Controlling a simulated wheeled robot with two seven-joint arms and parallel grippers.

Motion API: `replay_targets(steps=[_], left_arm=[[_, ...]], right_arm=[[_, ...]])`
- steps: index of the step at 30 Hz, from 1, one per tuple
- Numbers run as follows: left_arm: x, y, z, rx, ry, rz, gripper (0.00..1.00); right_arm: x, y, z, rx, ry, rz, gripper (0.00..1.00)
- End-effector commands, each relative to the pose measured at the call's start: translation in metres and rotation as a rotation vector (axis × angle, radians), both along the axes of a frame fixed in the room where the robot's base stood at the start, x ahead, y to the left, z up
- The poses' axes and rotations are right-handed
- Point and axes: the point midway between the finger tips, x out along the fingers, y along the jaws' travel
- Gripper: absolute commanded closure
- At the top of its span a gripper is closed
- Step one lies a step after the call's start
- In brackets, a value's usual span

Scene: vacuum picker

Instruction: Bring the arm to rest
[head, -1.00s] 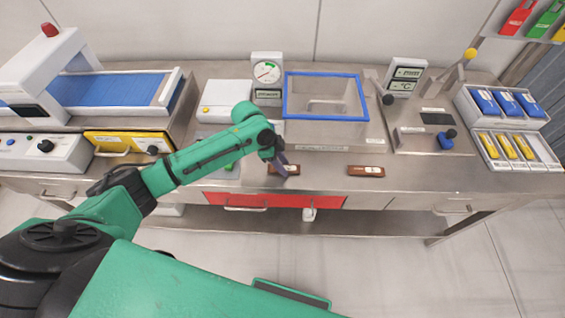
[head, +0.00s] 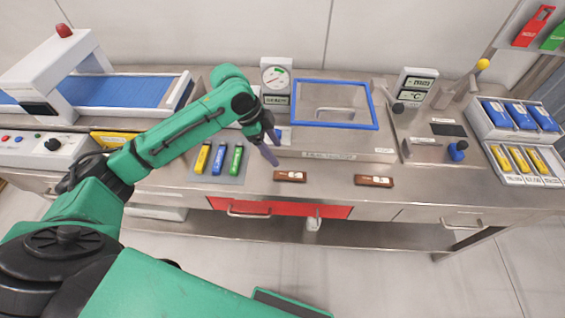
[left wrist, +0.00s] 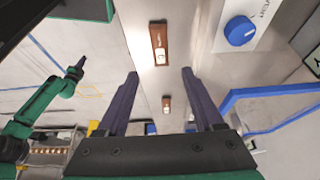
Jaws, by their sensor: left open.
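My left arm reaches in from the left in the head view. Its gripper (head: 268,150) hangs above the steel table, left of a small brown block (head: 290,176). In the left wrist view the two dark fingers of this gripper (left wrist: 160,73) stand wide apart with nothing held between them. Below lie two brown blocks, one farther (left wrist: 159,44) and one nearer (left wrist: 167,104). A green arm, seemingly my right one, shows at the left of the left wrist view; its gripper (left wrist: 76,71) is too small to read.
A second brown block (head: 374,181) lies to the right. A red drawer (head: 280,208) is below the table edge.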

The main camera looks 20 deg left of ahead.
Motion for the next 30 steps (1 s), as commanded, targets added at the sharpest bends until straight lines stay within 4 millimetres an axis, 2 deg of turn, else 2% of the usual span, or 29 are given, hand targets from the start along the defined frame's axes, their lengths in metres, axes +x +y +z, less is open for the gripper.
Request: replay_targets(steps=[4, 17, 20, 23, 25, 27, 30], left_arm=[[-0.001, 0.004, 0.01, 0.001, 0.0, 0.0, 0.31], [-0.001, 0.003, 0.01, 0.0, 0.001, 0.0, 0.31], [-0.007, -0.007, 0.0, -0.005, 0.002, 0.007, 0.31], [-0.022, -0.03, -0.023, -0.023, -0.002, 0.062, 0.31], [-0.037, -0.046, -0.039, -0.049, -0.01, 0.158, 0.31], [-0.05, -0.049, -0.05, -0.07, -0.017, 0.289, 0.31], [-0.068, -0.039, -0.061, -0.08, -0.012, 0.478, 0.31]], right_arm=[[0.0, 0.0, -0.002, 0.0, 0.0, 0.0, 1.0], [0.001, 0.0, -0.001, 0.0, -0.001, 0.0, 1.0], [0.001, 0.0, -0.001, 0.0, -0.001, -0.001, 1.0], [0.001, 0.0, -0.002, 0.0, -0.001, -0.001, 1.0], [0.001, 0.0, -0.001, 0.0, -0.002, -0.001, 1.0], [0.001, 0.0, -0.001, 0.0, -0.002, -0.001, 1.0], [0.002, -0.001, -0.001, -0.001, -0.003, -0.001, 1.0]])
